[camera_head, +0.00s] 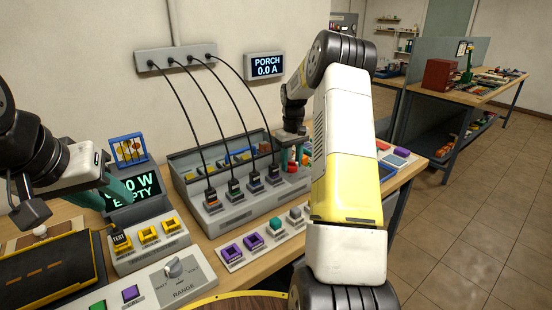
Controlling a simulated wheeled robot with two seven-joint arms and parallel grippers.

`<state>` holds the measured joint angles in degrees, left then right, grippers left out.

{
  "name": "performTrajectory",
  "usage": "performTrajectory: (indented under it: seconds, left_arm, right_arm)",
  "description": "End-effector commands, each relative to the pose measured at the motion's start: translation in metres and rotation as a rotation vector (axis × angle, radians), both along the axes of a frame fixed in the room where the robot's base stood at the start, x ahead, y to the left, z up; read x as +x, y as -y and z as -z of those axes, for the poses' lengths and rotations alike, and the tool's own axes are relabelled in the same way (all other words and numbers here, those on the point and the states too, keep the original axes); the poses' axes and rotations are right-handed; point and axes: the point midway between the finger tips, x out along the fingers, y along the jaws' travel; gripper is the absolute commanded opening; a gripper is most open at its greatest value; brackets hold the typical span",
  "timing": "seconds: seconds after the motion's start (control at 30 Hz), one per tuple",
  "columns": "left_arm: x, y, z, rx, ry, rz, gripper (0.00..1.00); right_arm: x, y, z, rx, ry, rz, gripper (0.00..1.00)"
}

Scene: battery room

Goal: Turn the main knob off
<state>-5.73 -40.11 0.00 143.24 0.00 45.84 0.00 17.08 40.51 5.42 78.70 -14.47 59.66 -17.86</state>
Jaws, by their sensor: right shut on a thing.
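My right gripper (295,155) points down at the far right end of the grey charging station (243,207), partly hidden by my own arm. Its teal fingers are shut on a small red knob (292,167), which seems to be the main knob; its marking and angle are too small to read. A different grey knob, the range knob (174,266), stands on the white panel at the lower left. My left gripper (122,184) is in front of the display (140,192) reading "EMPTY"; its teal fingers look apart and empty.
Black cables run from the wall strip (176,57) to plugs on the station. A wall display (266,66) reads "PORCH 0.0 A". A tray with purple and teal blocks (253,241) lies in front. Yellow sockets (149,235) stand beside the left gripper. Open floor (465,220) lies right.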

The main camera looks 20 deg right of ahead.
Motion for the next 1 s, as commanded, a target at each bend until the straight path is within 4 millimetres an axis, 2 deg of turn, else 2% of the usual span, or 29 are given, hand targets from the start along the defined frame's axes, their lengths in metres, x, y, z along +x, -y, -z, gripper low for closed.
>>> performTrajectory:
  seconds: [0.3, 0.83, 0.87, 0.97, 1.0]
  left_arm:
    - [0.0000, 0.0000, 0.0000, 0.000, 0.000, 0.000, 0.36]
    - [0.0000, 0.0000, 0.0000, 0.000, 0.000, 0.000, 0.36]
    - [0.0000, 0.0000, 0.0000, 0.000, 0.000, 0.000, 0.36]
    - [0.0000, 0.0000, 0.0000, 0.000, 0.000, 0.000, 0.36]
    - [0.0000, 0.0000, 0.0000, 0.000, 0.000, 0.000, 0.36]
  right_arm:
    - [0.0008, 0.0003, -0.0012, 0.000, 0.003, -0.118, 0.02]
    - [0.0009, 0.0003, -0.0013, -0.001, 0.003, -0.142, 0.02]
    - [0.0009, 0.0003, -0.0013, -0.001, 0.003, -0.142, 0.44]
    - [0.0008, 0.0002, -0.0011, -0.001, 0.003, -0.142, 0.64]
    - [0.0007, 0.0002, -0.0010, 0.000, 0.002, -0.142, 0.64]
